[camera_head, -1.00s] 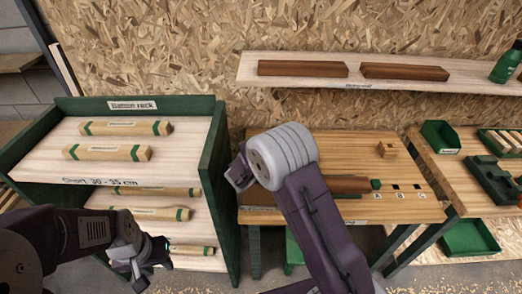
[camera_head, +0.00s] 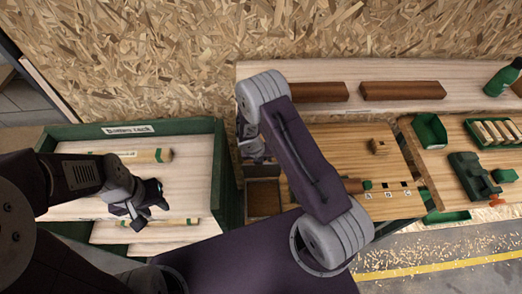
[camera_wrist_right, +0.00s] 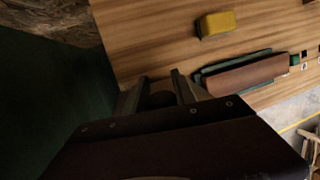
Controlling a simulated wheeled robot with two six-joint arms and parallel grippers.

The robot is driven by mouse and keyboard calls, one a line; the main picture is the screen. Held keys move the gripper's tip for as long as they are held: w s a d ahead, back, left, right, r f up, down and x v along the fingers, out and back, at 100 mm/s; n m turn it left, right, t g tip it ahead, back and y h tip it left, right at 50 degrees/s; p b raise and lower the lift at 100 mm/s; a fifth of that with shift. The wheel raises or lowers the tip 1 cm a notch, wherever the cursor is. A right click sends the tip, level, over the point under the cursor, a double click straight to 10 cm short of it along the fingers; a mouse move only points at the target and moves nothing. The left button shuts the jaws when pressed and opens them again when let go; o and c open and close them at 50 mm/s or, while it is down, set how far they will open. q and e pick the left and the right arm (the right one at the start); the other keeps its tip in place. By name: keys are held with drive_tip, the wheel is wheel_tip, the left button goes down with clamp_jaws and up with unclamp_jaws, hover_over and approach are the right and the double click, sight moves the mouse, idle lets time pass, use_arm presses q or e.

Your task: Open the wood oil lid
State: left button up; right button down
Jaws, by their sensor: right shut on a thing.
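My right gripper (camera_wrist_right: 160,84) is shut on a dark round thing (camera_wrist_right: 162,99), low between its fingers in the right wrist view. It looks like a knob, but I cannot tell whether it belongs to the wood oil lid. In the head view the right gripper (camera_head: 252,148) is mostly hidden by my arm. It is at the left end of the middle bench (camera_head: 345,150), above a dark brown square recess (camera_head: 263,197). No wood oil label is readable. My left gripper (camera_head: 142,213) hangs over the batten rack (camera_head: 75,212); its jaw opening is unclear.
A wall shelf (camera_head: 350,112) holds two brown bars (camera_head: 402,91) and a green bottle (camera_head: 502,76). A wooden block (camera_head: 378,147) stands on the bench. In the wrist view, a yellow block (camera_wrist_right: 216,25) and a brown bar (camera_wrist_right: 245,74) lie beyond the fingers.

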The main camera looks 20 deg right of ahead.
use_arm(q)
drive_tip(key=shift+w+r, duration=0.3)
drive_tip(key=shift+w, duration=0.15)
use_arm(e)
drive_tip(key=shift+w+f, duration=0.1)
drive_tip(key=shift+w, duration=0.15)
